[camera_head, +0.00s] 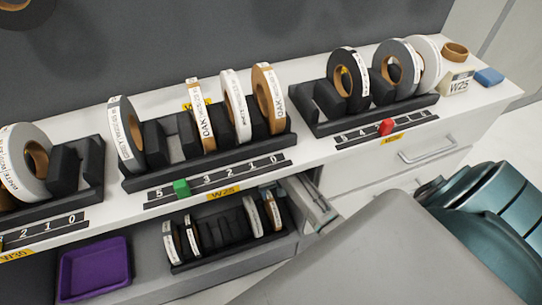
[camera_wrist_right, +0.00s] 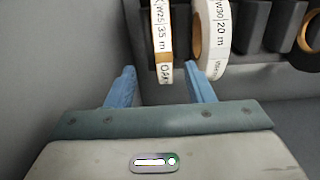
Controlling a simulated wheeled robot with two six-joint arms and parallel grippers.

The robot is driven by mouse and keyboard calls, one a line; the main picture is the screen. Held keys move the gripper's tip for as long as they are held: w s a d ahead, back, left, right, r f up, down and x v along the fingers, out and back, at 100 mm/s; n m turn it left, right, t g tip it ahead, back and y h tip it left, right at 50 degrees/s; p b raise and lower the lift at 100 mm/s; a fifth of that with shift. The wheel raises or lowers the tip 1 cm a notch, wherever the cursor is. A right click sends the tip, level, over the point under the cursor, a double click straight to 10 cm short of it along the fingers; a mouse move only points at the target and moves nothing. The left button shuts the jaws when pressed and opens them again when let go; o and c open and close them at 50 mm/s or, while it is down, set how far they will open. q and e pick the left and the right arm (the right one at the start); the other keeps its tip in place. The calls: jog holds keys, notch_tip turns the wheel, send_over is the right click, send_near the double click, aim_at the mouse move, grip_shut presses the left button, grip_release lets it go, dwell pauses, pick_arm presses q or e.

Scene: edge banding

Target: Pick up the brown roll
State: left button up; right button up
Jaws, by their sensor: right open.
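A brown roll (camera_head: 272,211) with a white label stands upright at the right end of the lower black rack. In the right wrist view this roll (camera_wrist_right: 164,57) reads W25, 35 m, OAK. My right gripper (camera_head: 279,190) is at the rack's right end, just above it, partly hidden by my arm. In the wrist view the blue fingers are open (camera_wrist_right: 160,72), one on each side of the roll's near edge, with visible gaps. A white W30 20 m roll (camera_wrist_right: 217,35) stands close beside the right finger. My left gripper is not in view.
The upper shelf above holds racks (camera_head: 208,170) of black, white and brown rolls. A purple tray (camera_head: 95,268) lies left on the lower shelf. A loose brown ring (camera_head: 455,52) and blue block (camera_head: 489,76) sit at the far right. Middle slots of the lower rack look empty.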

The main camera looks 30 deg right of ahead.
aim_at(271, 200)
notch_tip(271, 200, down, 4)
jog(key=shift+f, duration=0.1)
jog(key=f, duration=0.3)
jog(key=f+b, duration=0.1)
jog(key=shift+w+a+f, duration=0.15)
jog(key=shift+a, duration=0.1)
jog(key=shift+f, duration=0.25)
jog(key=c, duration=0.8)
grip_shut()
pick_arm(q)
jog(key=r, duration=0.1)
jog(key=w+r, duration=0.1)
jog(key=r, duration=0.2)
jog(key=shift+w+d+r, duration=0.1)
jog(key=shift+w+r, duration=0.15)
